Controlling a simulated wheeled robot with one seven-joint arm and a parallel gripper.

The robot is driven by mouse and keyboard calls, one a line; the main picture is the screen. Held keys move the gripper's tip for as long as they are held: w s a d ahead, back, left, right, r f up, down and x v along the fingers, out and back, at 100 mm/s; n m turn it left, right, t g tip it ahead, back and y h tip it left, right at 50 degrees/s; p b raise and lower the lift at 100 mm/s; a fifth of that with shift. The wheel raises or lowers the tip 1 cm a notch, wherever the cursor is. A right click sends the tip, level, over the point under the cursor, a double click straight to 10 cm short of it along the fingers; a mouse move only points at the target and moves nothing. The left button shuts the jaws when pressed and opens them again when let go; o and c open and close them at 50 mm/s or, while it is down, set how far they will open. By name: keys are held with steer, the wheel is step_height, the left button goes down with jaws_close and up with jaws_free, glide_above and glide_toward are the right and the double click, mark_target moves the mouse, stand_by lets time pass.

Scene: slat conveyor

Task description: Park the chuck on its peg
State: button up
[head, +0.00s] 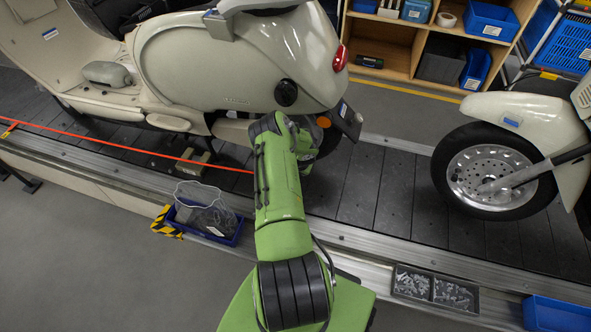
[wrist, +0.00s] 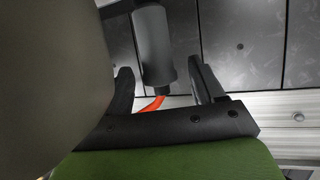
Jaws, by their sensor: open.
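In the wrist view a dark grey cylinder (wrist: 153,48) with an orange hose (wrist: 151,104) at its near end looks to be the chuck. My gripper (wrist: 160,68) is open, with one finger on each side of the cylinder's near part. A gap shows between the cylinder and each finger. In the head view my green arm reaches to the scooter's rear; the gripper and the chuck are hidden there behind the arm. An orange line (head: 130,147), likely the hose, runs across the conveyor (head: 347,190) to my arm. I cannot make out the peg.
A cream scooter (head: 200,62) stands close around the gripper; another scooter's wheel (head: 493,178) is at right. A large dark surface (wrist: 50,70) fills the wrist view's left.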

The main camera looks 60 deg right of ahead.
steer(key=shift+c, duration=0.2)
steer(key=c, duration=1.2)
steer(key=shift+a, duration=0.15)
steer(key=a+p, duration=0.3)
steer(key=shift+s+a, duration=0.3)
steer(key=shift+a, duration=0.1)
steer(key=shift+w, duration=0.1)
jaws_close()
